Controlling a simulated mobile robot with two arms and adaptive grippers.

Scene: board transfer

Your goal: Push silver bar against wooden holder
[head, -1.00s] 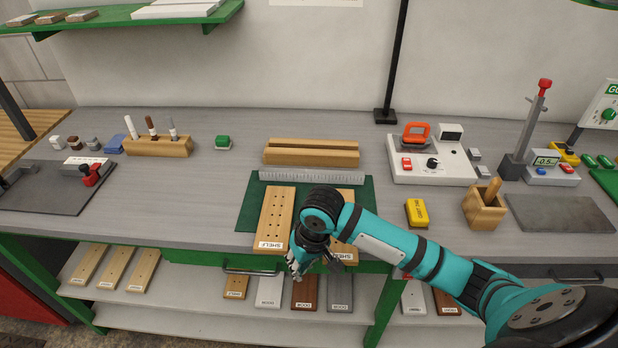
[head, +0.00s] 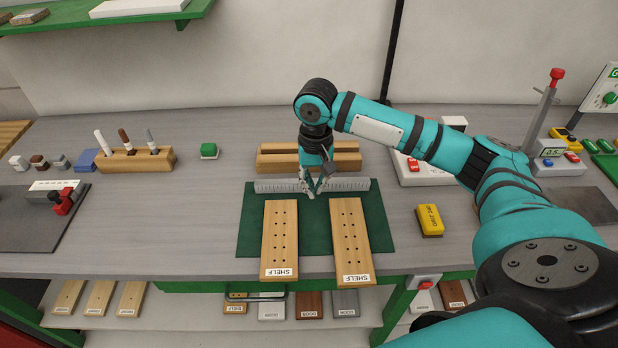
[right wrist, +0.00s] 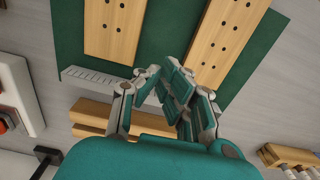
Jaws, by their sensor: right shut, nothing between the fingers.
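The silver bar (head: 345,184) lies across the back edge of the green mat (head: 252,225), with ruler-like marks on it. The wooden holder (head: 275,161), a long grooved block, sits just behind it, with a narrow strip of space between them. My right gripper (head: 308,193) points down at the middle of the bar, shut and empty, its tips at the bar's front side. Whether the tips touch the bar I cannot tell. In the right wrist view, the bar (right wrist: 85,77) and the holder (right wrist: 92,112) show left of the fingers. My left gripper is not in view.
Two wooden shelf boards, the left one (head: 280,238) and the right one (head: 351,240), lie on the mat in front of the bar. A yellow block (head: 430,220) is to the right. A pen block (head: 135,160) stands at left.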

